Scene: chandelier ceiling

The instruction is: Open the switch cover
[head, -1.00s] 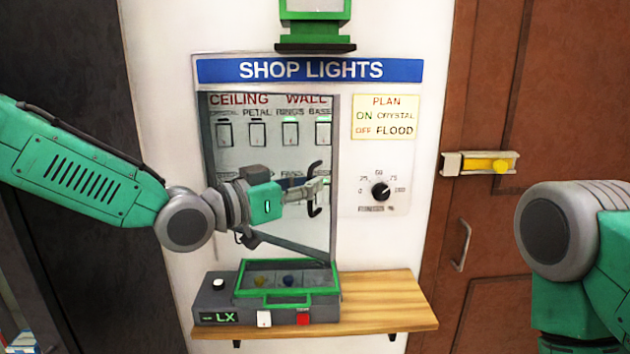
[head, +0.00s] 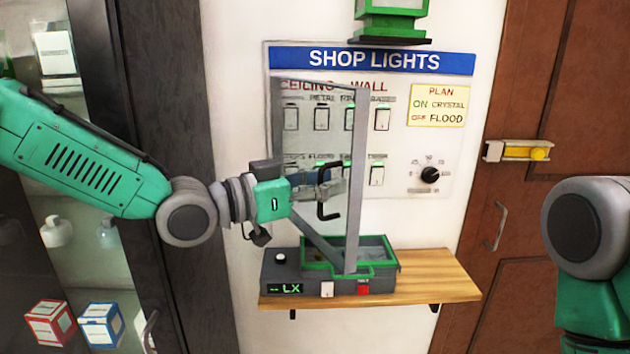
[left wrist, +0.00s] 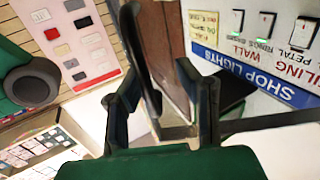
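The switch cover (head: 359,150) is a clear panel in a grey frame. It stands swung out from the SHOP LIGHTS switch panel (head: 403,150), hinged at the left, its free edge toward me. Its black handle (head: 321,211) is on the front; a dark curved bar, apparently this handle, shows in the left wrist view (left wrist: 142,60). My left gripper (head: 322,188) is at the handle. Its fingers (left wrist: 165,85) are spread, with the bar between them, close to the left finger in that view. My right gripper is out of view; only my right arm shows.
A wooden shelf (head: 435,279) below carries a grey box with a green rim (head: 303,266), under the cover's free edge. A dial (head: 430,175) is at right. A green lamp (head: 391,18) hangs above. A brown door (head: 545,90) is at right; a glass cabinet stands at left.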

